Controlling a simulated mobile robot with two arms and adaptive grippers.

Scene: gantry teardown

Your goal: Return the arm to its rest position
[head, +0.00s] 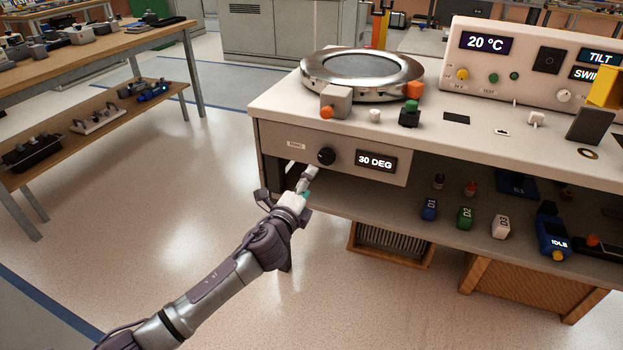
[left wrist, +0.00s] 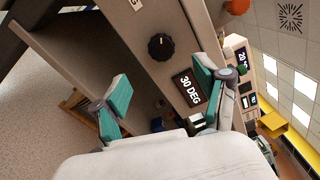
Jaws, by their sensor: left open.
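My left arm comes in from the lower left in the head view. Its gripper (head: 309,180) is in front of the workbench, just below and left of a black knob (head: 326,156). In the left wrist view, the two teal-padded fingers of the gripper (left wrist: 165,98) stand wide apart with nothing between them. The knob (left wrist: 161,46) lies beyond the fingertips, apart from them. A display beside the knob reads 30 DEG (head: 376,161). My right gripper is in neither view.
The workbench (head: 280,108) carries a round metal plate (head: 361,74) and a control panel (head: 530,55) reading 20 °C. Its lower shelf holds bottles marked D1, D2 and D3 (head: 465,217). A wooden table (head: 90,50) stands at the left. The floor (head: 170,200) between them is clear.

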